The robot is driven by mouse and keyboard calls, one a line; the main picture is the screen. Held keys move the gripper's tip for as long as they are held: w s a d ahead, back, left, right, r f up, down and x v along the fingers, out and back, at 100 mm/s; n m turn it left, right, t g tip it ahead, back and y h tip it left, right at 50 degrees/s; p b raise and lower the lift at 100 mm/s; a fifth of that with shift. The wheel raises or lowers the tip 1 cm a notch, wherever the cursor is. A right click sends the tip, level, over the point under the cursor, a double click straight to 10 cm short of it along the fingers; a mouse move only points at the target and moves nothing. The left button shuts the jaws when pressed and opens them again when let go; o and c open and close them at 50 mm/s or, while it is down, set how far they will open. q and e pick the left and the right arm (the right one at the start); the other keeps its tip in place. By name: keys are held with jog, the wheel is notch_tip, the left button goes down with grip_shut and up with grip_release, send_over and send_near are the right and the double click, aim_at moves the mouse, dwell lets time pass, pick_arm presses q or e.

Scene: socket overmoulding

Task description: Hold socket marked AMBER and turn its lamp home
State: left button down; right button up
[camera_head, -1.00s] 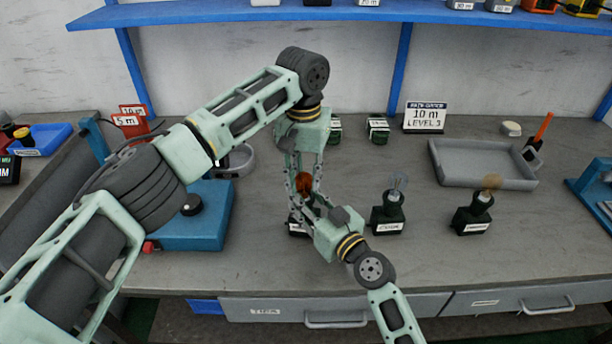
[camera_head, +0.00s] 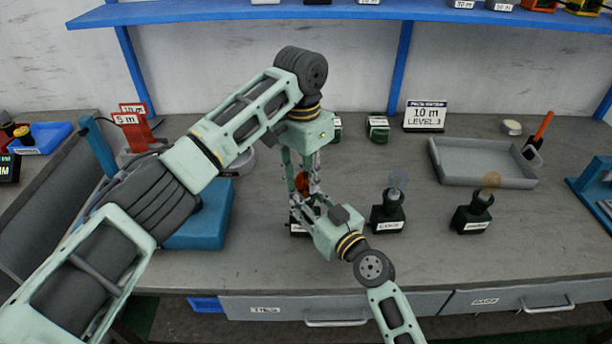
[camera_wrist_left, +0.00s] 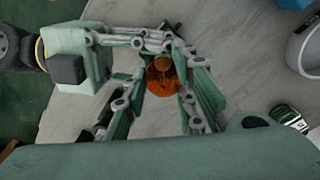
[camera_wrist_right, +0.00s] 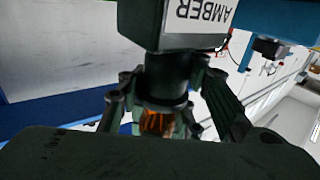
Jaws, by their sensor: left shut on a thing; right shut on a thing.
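The amber lamp (camera_head: 302,182) stands upright at the top of a dark socket (camera_head: 297,229), mostly hidden by the grippers. The right wrist view shows the socket (camera_wrist_right: 165,80) with its white AMBER label, inverted in the picture, and the orange lamp (camera_wrist_right: 157,122). My left gripper (camera_head: 303,176) points down from above, shut on the lamp; the left wrist view shows the orange bulb (camera_wrist_left: 161,80) between its fingers. My right gripper (camera_head: 306,207) comes in from the front right, shut around the socket's neck. I cannot tell how deep the lamp sits.
A blue block (camera_head: 203,225) lies left.

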aim_at(303, 173)
pick_arm(q)
jog(key=shift+w+a+r, duration=0.15)
jog(key=shift+w, duration=0.1)
jog(key=c, duration=1.8)
grip_release()
jog(key=shift+o, duration=1.3)
jog(key=shift+s, duration=0.1)
notch_tip(303, 173, up, 12)
jog(key=shift+a, duration=0.2)
